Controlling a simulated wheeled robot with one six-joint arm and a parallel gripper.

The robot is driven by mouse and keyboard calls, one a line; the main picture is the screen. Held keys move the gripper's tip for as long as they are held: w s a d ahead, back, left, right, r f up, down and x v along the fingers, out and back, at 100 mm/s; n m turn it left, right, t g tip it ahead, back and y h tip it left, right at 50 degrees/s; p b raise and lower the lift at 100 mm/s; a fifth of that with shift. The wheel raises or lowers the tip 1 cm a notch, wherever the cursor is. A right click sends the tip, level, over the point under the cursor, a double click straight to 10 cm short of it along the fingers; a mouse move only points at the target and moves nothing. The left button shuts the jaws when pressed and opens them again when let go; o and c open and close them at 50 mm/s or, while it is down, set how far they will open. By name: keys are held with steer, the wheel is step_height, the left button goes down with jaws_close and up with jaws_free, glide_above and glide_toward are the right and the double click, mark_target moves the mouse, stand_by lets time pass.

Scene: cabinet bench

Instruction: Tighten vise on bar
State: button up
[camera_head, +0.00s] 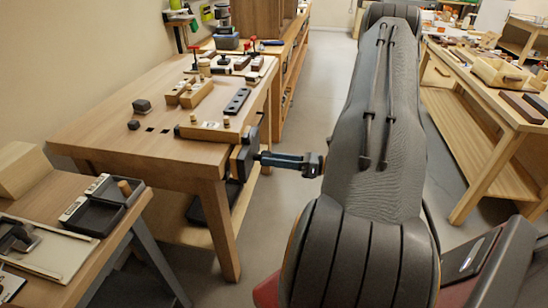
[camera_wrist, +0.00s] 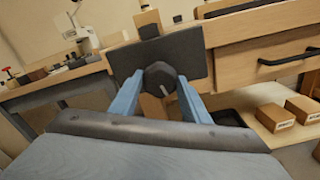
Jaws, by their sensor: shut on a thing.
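The vise (camera_head: 240,163) is on the right end of the wooden workbench, with a dark front jaw. In the wrist view its dark jaw plate (camera_wrist: 190,52) faces me, with a dark faceted knob (camera_wrist: 160,76) in front of it. My gripper (camera_head: 263,157) reaches the vise from the right. In the wrist view the blue fingers of my gripper (camera_wrist: 160,82) are closed on either side of the knob. A wooden piece with a dark part (camera_wrist: 149,30) stands above the jaw plate; I cannot tell if it is the bar. The jaw gap is hidden.
The workbench top (camera_head: 120,105) holds several blocks and a dark slotted strip (camera_head: 237,101). A bench with dark trays (camera_head: 100,212) is at the lower left, another table (camera_head: 480,90) on the right. Floor between is free. A drawer handle (camera_wrist: 290,56) lies right of the vise.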

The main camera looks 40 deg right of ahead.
steer(key=shift+d+r+m, duration=0.1)
steer(key=shift+d+m, duration=0.05)
steer(key=shift+m, duration=0.25)
steer(key=m+p, duration=0.1)
steer(key=m, duration=0.2)
steer(key=shift+w, duration=0.1)
steer(key=o, duration=0.9)
steer(key=v, duration=0.7)
stand_by(0.4)
